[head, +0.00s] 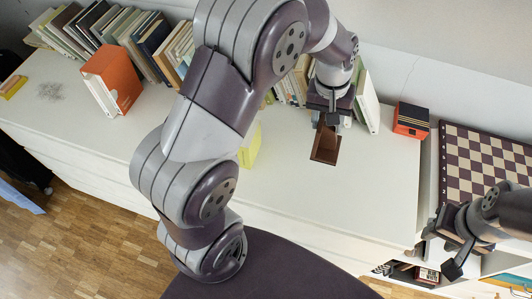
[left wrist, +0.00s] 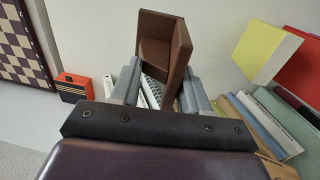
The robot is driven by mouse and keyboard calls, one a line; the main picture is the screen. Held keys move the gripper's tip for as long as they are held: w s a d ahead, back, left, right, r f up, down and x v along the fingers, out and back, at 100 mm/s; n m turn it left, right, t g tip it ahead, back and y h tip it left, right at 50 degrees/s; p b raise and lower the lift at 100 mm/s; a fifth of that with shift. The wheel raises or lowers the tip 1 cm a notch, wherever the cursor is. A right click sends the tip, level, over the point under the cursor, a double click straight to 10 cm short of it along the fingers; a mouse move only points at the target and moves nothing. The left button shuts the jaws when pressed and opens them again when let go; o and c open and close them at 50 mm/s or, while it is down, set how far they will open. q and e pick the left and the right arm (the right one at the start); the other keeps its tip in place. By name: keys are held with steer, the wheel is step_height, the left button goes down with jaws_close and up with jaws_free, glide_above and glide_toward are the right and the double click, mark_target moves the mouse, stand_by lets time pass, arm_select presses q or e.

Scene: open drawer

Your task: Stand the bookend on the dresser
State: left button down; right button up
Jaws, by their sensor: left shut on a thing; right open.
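The brown bookend (head: 325,145) is in my left gripper (head: 331,116), over the white dresser top (head: 290,190) in the head view. In the left wrist view the bookend (left wrist: 165,42) is an L-shaped brown piece between the two grey fingers of my left gripper (left wrist: 163,88). I cannot tell whether its lower edge touches the dresser. My left arm hides part of the dresser top. My right gripper (head: 455,240) is open and empty at the right, beyond the dresser's right end and in front of the chessboard.
Rows of books (head: 125,30) stand along the back of the dresser. An orange box-like book (head: 112,80) is at the left, and an orange and black box (head: 411,120) at the right. A chessboard (head: 480,165) lies beyond the right end. The dresser's front right is clear.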

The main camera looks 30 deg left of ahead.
arm_select(q)
steer(key=s+a+f, duration=0.4)
steer(key=a+f, duration=0.6)
steer(key=shift+f+p, duration=0.35)
steer(key=shift+p, duration=0.1)
steer(key=shift+f, duration=0.15)
steer(key=c, duration=0.5)
jaws_free()
steer(key=shift+c, duration=0.2)
step_height(320, 180, up, 12)
steer(key=s+d+f+m+t+y, duration=0.1)
steer(key=s+d+m, duration=0.2)
steer(key=s, duration=0.6)
steer(key=shift+d, duration=1.15)
